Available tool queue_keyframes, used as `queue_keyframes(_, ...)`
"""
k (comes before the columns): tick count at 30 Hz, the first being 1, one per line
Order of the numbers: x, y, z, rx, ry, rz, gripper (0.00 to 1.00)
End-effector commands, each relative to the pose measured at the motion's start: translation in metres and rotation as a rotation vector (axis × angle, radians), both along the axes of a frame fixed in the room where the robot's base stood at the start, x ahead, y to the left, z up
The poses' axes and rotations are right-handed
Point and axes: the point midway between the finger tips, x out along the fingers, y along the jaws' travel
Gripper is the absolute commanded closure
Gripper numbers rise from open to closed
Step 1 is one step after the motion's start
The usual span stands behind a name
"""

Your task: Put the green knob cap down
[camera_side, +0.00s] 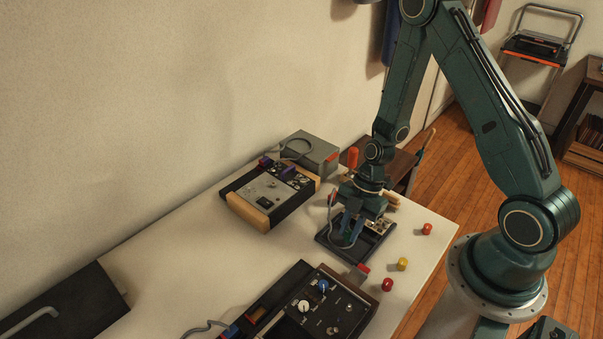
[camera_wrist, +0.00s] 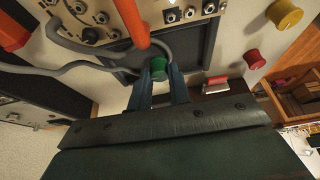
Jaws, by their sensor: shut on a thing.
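The green knob cap (camera_wrist: 158,68) is between the two fingertips of my gripper (camera_wrist: 160,75) in the wrist view. My gripper is shut on it, with one finger on each side. In the side view my gripper (camera_side: 351,230) points down over a black tray-like unit (camera_side: 372,246) with a jack panel along its far edge. The cap is mostly hidden by the fingers there. A grey cable (camera_wrist: 85,67) and an orange-red rod (camera_wrist: 131,22) pass close to the cap in the wrist view. I cannot tell whether the cap touches the surface below.
Red caps (camera_side: 427,228) and (camera_side: 387,284) and a yellow cap (camera_side: 402,264) stand on the white table (camera_side: 190,240) to the right. A black knob panel (camera_side: 330,312) lies in front, and a wood-sided device (camera_side: 268,193) stands behind left. The table's left middle is clear.

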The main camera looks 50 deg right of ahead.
Motion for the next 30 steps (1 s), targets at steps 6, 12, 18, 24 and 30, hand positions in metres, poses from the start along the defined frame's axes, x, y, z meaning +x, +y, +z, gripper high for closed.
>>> queue_keyframes(6,0.0000,0.0000,-0.0048,0.000,0.001,0.000,1.00)
queue_keyframes(12,-0.0003,0.0000,-0.0092,0.000,0.001,0.000,1.00)
queue_keyframes(18,0.0000,0.0000,-0.0105,0.000,0.000,0.000,1.00)
queue_keyframes(24,0.0000,-0.0001,-0.0103,0.000,0.000,0.000,0.59)
queue_keyframes(30,0.0000,0.0000,-0.0102,0.000,0.000,0.000,0.59)
